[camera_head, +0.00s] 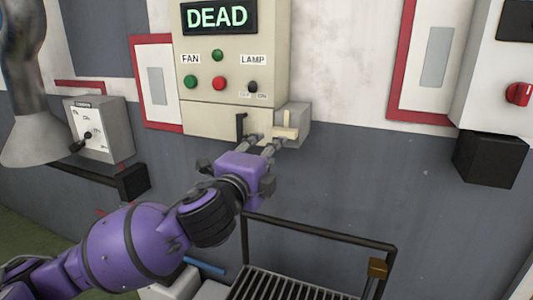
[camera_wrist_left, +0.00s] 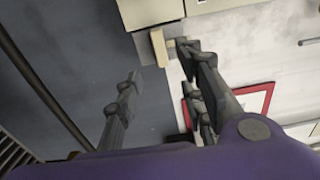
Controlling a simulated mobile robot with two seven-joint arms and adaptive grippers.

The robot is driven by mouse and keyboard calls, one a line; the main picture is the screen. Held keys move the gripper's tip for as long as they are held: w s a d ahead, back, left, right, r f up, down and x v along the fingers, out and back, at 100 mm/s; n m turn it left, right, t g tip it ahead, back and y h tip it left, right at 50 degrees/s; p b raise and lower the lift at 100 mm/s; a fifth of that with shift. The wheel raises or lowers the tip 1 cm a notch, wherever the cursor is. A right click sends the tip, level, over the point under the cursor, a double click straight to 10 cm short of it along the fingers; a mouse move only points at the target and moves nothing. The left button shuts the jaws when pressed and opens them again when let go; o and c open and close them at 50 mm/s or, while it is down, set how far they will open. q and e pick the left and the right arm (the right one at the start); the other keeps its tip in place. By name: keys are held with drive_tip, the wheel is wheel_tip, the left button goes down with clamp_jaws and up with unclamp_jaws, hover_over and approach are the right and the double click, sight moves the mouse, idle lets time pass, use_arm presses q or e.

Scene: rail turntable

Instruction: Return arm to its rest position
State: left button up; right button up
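My left arm (camera_head: 140,244) is purple and reaches from the lower left toward the wall. Its gripper (camera_head: 265,141) is at a beige T-shaped handle (camera_head: 288,130) on a grey box (camera_head: 297,121). The beige handle (camera_wrist_left: 161,46) shows by the tip of the right-hand finger there. I cannot tell whether they touch. My right gripper is not in view.
Above the gripper is a beige panel (camera_head: 232,54) with a "DEAD" display (camera_head: 217,16), buttons and a black handle (camera_head: 241,126). A dial box (camera_head: 103,128) stands left. A dark railing (camera_head: 320,231) and grate (camera_head: 285,285) lie below. Bare wall (camera_head: 370,175) is to the right.

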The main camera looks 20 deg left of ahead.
use_arm(q)
drive_tip(key=shift+f, duration=0.1)
idle(0.3)
drive_tip(key=s+a+f+n+g+y, duration=0.15)
drive_tip(key=s+f+n+g, duration=0.35)
drive_tip(key=f, duration=0.8)
drive_tip(key=s+a+f+n+g+y, duration=0.15)
drive_tip(key=s+f+n, duration=0.25)
drive_tip(key=s+f, duration=0.65)
drive_tip(key=s+f+n+g+h, duration=0.1)
drive_tip(key=s+f+n+g, duration=0.35)
drive_tip(key=s+f, duration=0.65)
drive_tip(key=s+f+n+g, duration=0.45)
drive_tip(key=s+f, duration=0.45)
drive_tip(key=s, duration=0.4)
drive_tip(key=w+d+f+t+h, duration=0.1)
drive_tip(key=w+d+f+t, duration=0.1)
drive_tip(key=f, duration=0.4)
drive_tip(key=w+d+f+t, duration=0.2)
drive_tip(key=w+f+t, duration=0.2)
drive_tip(key=f, duration=0.2)
drive_tip(key=shift+w+f+h, duration=0.15)
drive_tip(key=shift+w+h, duration=0.1)
drive_tip(key=shift+h, duration=0.15)
drive_tip(key=shift+d+t, duration=0.1)
drive_tip(key=shift+t, duration=0.15)
